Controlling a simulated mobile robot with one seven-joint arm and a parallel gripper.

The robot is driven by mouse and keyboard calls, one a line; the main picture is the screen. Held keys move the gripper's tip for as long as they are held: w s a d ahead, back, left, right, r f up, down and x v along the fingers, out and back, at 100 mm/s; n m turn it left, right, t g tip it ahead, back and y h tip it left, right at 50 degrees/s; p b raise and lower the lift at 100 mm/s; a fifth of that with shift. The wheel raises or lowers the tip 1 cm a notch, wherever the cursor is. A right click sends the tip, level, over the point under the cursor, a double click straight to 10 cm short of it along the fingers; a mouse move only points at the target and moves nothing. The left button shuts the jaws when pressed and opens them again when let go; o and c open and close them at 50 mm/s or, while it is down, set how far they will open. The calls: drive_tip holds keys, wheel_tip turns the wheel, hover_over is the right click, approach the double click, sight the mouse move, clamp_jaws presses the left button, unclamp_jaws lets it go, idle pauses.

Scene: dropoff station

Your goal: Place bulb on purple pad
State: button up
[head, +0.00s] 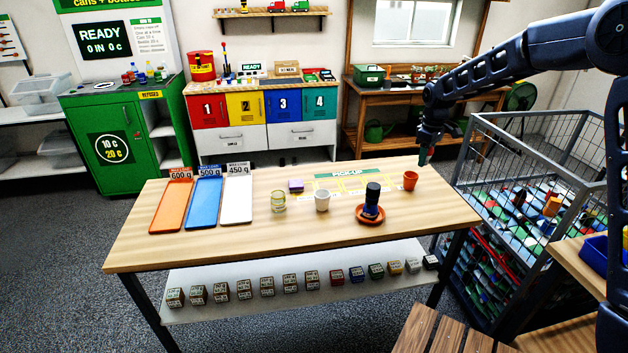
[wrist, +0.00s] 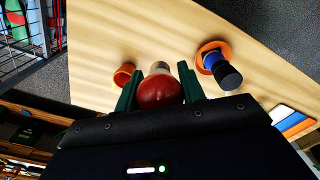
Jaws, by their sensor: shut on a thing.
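The bulb (wrist: 160,93) is round and red with a pale metallic base, and sits between the two green fingers of my gripper (wrist: 158,82) in the wrist view. The gripper is shut on it. In the head view my gripper (head: 424,156) is above the right end of the table, near the orange cup, and the bulb is mostly hidden there. A small purple pad (head: 296,185) lies on the table left of the pick-up mat, well to the left of my gripper. I cannot make out the pad in the wrist view.
Three trays lie at left, including a blue one (head: 203,205). A wire cage (head: 530,140) stands right.

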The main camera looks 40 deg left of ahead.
drive_tip(key=w+a+f, duration=0.1)
drive_tip(key=a, duration=1.3)
hover_over(296, 183)
wheel_tip(296, 183, down, 9)
drive_tip(key=shift+n, duration=0.3)
drive_tip(key=shift+f, duration=3.55)
drive_tip(key=shift+f, duration=0.15)
drive_tip(key=o, duration=0.8)
